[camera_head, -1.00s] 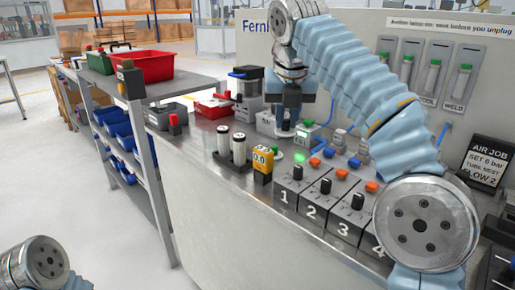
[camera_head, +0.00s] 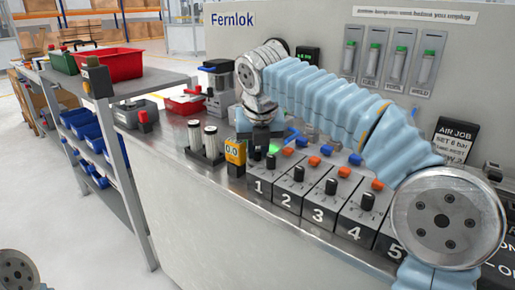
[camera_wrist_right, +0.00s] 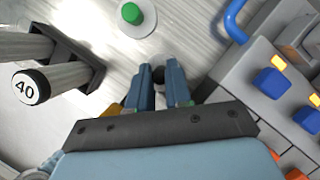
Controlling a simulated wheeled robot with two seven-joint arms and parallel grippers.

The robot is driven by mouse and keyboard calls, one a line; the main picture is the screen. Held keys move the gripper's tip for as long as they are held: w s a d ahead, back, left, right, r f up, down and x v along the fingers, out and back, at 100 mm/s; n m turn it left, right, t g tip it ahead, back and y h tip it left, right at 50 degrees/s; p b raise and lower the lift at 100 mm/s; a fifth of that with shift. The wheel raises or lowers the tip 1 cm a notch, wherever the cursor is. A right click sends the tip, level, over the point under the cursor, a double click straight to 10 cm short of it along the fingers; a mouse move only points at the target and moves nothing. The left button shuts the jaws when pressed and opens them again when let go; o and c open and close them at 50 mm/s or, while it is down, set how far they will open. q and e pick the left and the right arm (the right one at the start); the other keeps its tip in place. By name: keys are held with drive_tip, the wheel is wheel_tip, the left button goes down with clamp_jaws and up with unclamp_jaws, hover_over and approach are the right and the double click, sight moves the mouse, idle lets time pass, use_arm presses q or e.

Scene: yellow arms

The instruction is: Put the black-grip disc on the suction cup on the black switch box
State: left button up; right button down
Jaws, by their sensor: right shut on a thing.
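My right gripper (camera_head: 262,140) is low over the metal bench, beside the yellow gauge. In the right wrist view its two blue fingers (camera_wrist_right: 159,90) are closed around a small dark round grip (camera_wrist_right: 159,74), which looks like the black-grip disc's; its plate is mostly hidden. A green-grip disc (camera_wrist_right: 132,14) lies on the bench ahead of the fingertips. A dark box (camera_head: 97,80) at the shelf's near corner may be the black switch box, but I cannot tell for sure. I cannot make out a suction cup. My left gripper is out of view.
A yellow gauge (camera_head: 235,151) and two pale cylinders (camera_head: 202,140) in a black holder stand left of the gripper. Numbered grey boxes (camera_head: 319,213) with black knobs line the bench to its right. A red bin (camera_head: 105,64) sits on the shelf.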

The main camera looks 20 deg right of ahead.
drive_tip(key=c, duration=1.1)
unclamp_jaws()
drive_tip(key=shift+f, duration=0.1)
drive_tip(key=shift+o, duration=0.2)
